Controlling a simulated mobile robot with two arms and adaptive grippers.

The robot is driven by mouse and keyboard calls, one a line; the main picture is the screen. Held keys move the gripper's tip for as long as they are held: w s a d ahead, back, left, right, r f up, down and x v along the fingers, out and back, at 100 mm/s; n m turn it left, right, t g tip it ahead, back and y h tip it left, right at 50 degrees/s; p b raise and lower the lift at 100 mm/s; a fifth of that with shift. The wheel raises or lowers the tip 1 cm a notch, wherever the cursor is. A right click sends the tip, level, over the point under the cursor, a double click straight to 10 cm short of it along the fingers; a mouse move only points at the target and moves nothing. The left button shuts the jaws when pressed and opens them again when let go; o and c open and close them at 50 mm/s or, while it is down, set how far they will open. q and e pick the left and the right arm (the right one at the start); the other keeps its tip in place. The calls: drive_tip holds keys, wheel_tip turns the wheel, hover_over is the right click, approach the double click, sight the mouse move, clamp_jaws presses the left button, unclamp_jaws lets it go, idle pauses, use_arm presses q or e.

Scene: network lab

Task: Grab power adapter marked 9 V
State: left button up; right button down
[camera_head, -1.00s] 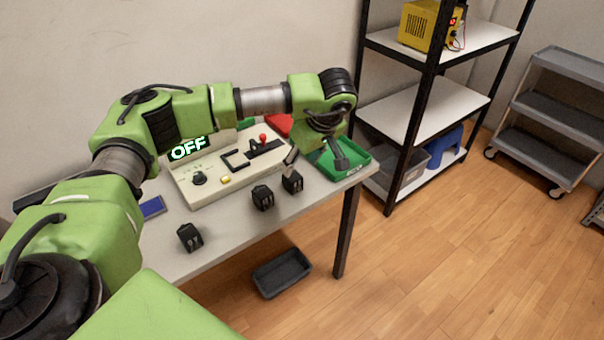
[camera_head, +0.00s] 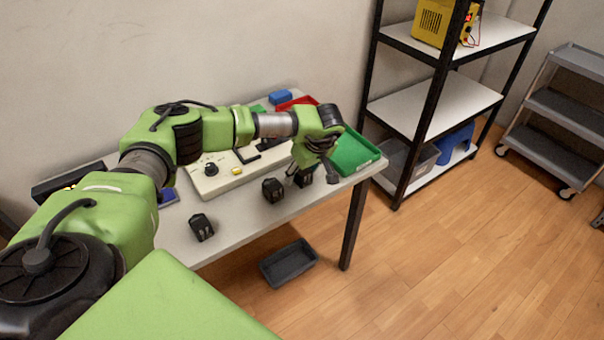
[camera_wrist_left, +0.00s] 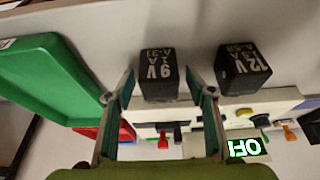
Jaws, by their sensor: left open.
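The power adapter marked 9 V (camera_wrist_left: 159,72) is a black block with white print in the left wrist view. In the head view it is the rightmost adapter (camera_head: 304,179), partly hidden by my left gripper (camera_head: 326,170). My left gripper (camera_wrist_left: 160,90) is open and empty, and the 9 V adapter appears between its fingertips in the wrist view. Whether they touch it, I cannot tell. A similar adapter marked 12 V (camera_wrist_left: 243,70) stands beside it and also shows in the head view (camera_head: 272,190). A third black adapter (camera_head: 201,227) is farther left; its marking is unreadable. My right gripper is out of view.
A green tray (camera_head: 352,154) lies at the table's right end, with a red tray (camera_head: 297,103) behind. A dark bin (camera_head: 289,263) is on the floor.

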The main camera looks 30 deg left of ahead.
use_arm(q)
drive_tip(key=c, duration=1.4)
